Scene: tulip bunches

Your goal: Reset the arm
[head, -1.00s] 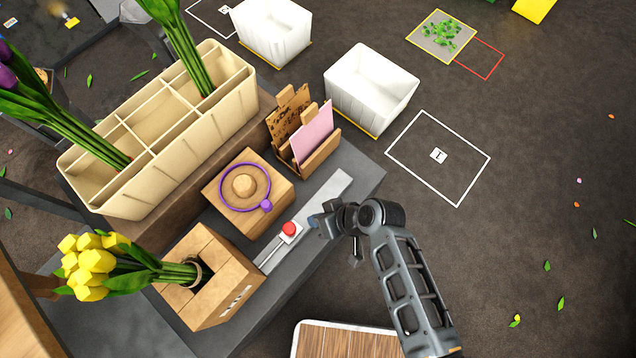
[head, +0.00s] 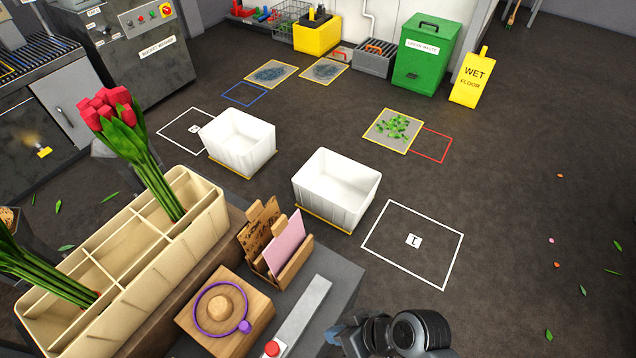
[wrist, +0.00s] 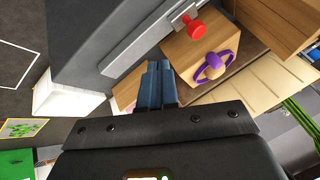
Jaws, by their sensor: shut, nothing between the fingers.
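My arm shows at the bottom of the head view, with my gripper (head: 340,337) at its left end, over the right edge of the dark workbench. In the wrist view my gripper (wrist: 157,84) has its two blue fingers together, with nothing between them. Beyond the fingers in the wrist view are a wooden block with a purple ring (wrist: 215,65) and a red button (wrist: 188,25). The rest of my arm is cut off by the head view's lower edge.
The bench holds a cream divided box (head: 130,245) with tulips, a card holder (head: 290,268) and the wooden block (head: 252,312). White bins (head: 340,185) stand on the floor behind. Floor at right is mostly clear.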

